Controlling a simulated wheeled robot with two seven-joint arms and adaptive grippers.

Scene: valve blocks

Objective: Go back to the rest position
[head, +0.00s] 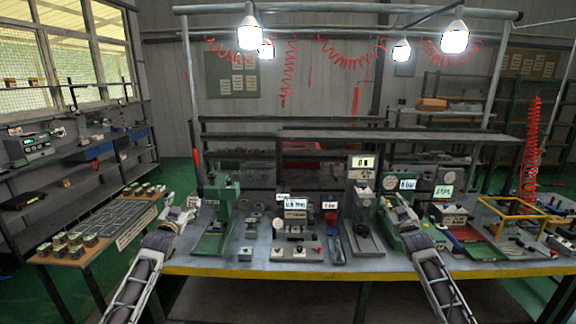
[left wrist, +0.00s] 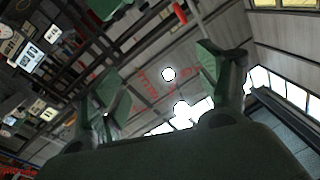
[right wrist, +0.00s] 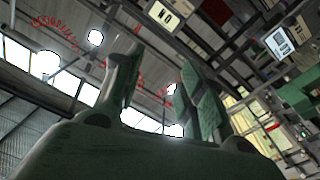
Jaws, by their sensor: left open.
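My left gripper (head: 184,211) is at the left end of the workbench, raised near the green press. In the left wrist view its two green fingers (left wrist: 160,85) stand wide apart with nothing between them. My right gripper (head: 393,207) is right of the bench middle, in front of the gauges and displays. In the right wrist view its fingers (right wrist: 160,82) are apart and empty. Both wrist views look up towards the ceiling lamps, so the bench top does not show in them.
The workbench (head: 290,270) has a yellow front edge. It bears a green press (head: 219,215), a grey stand (head: 362,220), a yellow frame (head: 512,213) and several small blocks. A side table (head: 70,262) at the left holds several small blocks. Lamps hang above.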

